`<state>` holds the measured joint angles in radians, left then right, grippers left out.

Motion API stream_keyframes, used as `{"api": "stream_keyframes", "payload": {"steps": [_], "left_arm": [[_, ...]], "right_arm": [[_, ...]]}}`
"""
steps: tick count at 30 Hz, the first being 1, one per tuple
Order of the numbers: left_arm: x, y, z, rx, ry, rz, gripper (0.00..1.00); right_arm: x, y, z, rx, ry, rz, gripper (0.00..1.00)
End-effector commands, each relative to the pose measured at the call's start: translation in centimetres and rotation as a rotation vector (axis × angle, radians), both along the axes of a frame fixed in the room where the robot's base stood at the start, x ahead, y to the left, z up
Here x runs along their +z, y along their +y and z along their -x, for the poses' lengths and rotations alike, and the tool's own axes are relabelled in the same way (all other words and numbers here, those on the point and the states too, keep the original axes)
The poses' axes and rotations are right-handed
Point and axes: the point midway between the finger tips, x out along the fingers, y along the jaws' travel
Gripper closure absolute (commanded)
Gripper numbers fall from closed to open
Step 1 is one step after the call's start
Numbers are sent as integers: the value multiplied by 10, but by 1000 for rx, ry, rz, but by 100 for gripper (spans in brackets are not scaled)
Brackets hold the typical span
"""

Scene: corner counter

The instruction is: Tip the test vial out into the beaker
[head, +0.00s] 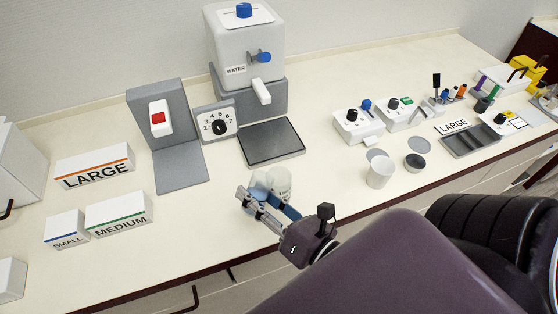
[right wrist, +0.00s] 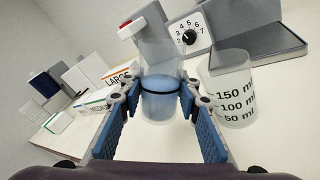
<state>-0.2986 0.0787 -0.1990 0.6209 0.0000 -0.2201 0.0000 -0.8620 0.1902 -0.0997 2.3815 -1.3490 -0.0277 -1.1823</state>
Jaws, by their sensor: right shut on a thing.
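My right gripper (head: 257,196) is shut on a clear test vial (head: 259,183) above the front of the counter. In the right wrist view the vial (right wrist: 160,92) stands between the blue finger pads, about upright, with a dark ring around it. Its lower part looks blue; I cannot tell whether that is liquid or the pads showing through. The beaker (head: 281,179) is a translucent cup just right of the vial. In the right wrist view the beaker (right wrist: 232,98) shows marks for 50, 100 and 150 ml and stands upright. My left gripper is not in view.
A water tank (head: 230,45) and a grey tray (head: 271,141) stand behind. Boxes marked LARGE (head: 94,167), MEDIUM (head: 119,214) and SMALL (head: 66,230) are at left. A white cup (head: 379,171) stands at right, with several small devices beyond.

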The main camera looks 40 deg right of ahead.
Motion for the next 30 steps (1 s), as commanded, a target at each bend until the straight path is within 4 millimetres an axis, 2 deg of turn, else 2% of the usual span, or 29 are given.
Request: {"api": "stream_keyframes", "payload": {"steps": [1, 8, 10, 13, 30], "left_arm": [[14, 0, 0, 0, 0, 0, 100], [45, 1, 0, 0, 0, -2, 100], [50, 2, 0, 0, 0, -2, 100], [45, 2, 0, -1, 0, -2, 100], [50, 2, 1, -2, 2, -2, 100]], "right_arm": [[13, -1, -1, 1, 4, -14, 100], [39, -6, -2, 1, 26, -88, 100], [39, -7, -2, 1, 48, -160, 100], [33, -7, -2, 0, 51, -175, 100], [35, -7, -2, 1, 72, -247, 100]]}}
